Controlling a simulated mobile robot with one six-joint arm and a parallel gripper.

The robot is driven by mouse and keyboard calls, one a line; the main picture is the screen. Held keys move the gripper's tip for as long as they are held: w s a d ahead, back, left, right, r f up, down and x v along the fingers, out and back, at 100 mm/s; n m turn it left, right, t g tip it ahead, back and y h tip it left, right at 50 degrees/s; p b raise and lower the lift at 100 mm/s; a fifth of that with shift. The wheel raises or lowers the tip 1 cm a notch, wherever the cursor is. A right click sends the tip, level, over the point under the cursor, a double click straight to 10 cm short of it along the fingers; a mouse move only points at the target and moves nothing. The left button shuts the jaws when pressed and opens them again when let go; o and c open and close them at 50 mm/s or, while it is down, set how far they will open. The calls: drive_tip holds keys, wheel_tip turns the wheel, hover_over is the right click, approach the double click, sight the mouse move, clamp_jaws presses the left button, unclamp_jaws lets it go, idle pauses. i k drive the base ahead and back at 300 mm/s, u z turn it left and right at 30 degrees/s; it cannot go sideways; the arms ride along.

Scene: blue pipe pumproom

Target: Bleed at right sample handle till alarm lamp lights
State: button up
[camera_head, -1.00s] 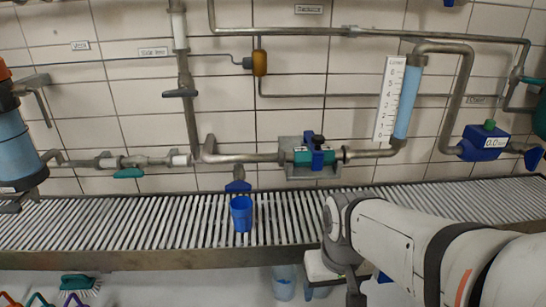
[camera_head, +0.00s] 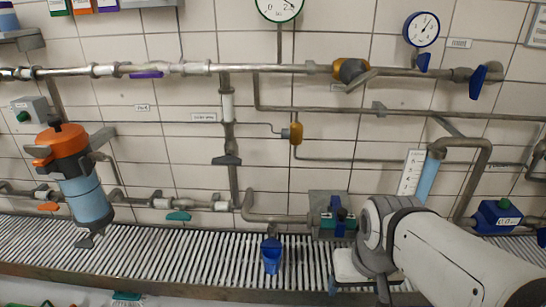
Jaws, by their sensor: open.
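A blue valve handle (camera_head: 270,243) hangs above a blue cup (camera_head: 271,260) on the slatted grating. Another blue handle-like part (camera_head: 541,237) is at the right edge, beside a blue box with a numeric display (camera_head: 497,217). I cannot tell from the small labels which is the right sample handle. No lit lamp is clear; a small amber part (camera_head: 296,132) sits on the thin middle pipe. My gripper (camera_head: 358,288) is low in front of the grating, right of the cup and apart from it. It is open, partly hidden by my wrist, and nothing shows in it.
The slatted grating (camera_head: 150,250) runs along the tiled wall. A green-and-blue valve block (camera_head: 333,217) is just behind my wrist. Two gauges (camera_head: 280,8) (camera_head: 422,29) hang above, over a pipe with a yellow-brown valve (camera_head: 350,70).

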sight(268, 243)
drive_tip(key=z, duration=0.05)
drive_tip(key=k, duration=1.3)
drive_tip(key=z, duration=0.3)
drive_tip(key=i, duration=0.85)
drive_tip(key=u, duration=0.35)
